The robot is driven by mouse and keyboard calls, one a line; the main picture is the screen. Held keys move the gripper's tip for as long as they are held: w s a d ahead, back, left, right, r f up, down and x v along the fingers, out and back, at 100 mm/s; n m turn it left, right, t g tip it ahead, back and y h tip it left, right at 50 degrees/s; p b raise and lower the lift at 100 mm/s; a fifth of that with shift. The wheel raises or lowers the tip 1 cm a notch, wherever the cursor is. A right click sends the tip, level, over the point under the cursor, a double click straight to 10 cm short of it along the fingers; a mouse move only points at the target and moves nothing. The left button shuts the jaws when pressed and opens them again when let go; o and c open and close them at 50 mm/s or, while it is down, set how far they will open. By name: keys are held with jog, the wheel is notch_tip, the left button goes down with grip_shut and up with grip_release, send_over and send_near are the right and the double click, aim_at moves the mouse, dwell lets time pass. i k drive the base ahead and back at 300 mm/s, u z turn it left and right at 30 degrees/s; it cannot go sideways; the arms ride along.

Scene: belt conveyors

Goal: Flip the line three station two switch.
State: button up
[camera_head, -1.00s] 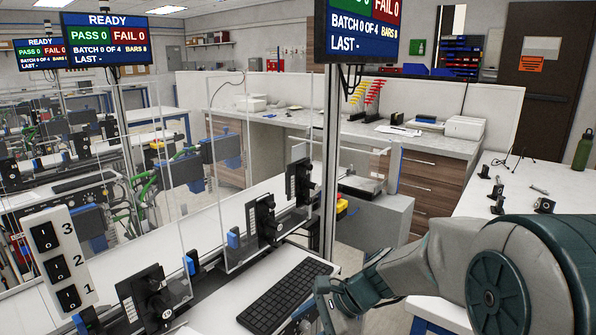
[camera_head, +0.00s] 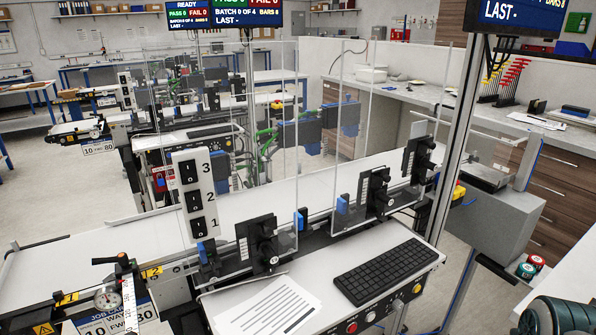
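A white upright switch panel (camera_head: 207,205) stands beside the nearest conveyor, left of centre. It carries three black rocker switches, numbered 3, 2 and 1 from top to bottom; the switch marked 2 (camera_head: 193,201) is in the middle. I cannot tell which way the rockers are set. A similar, smaller panel (camera_head: 127,91) stands at a line farther back, its digits too small to read surely. A yellow tag reading 2 (camera_head: 153,272) is on the nearest conveyor; no line-three label is legible. My gripper is out of view; only a teal part of my arm shows at the bottom right.
Clear upright screens (camera_head: 318,150) stand along the nearest line. A black keyboard (camera_head: 386,271) and a paper sheet (camera_head: 268,308) lie on its front shelf. A screen post (camera_head: 456,140) rises at right. Open floor (camera_head: 70,185) lies at far left.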

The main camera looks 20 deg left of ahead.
aim_at(194, 202)
jog(key=u, duration=1.85)
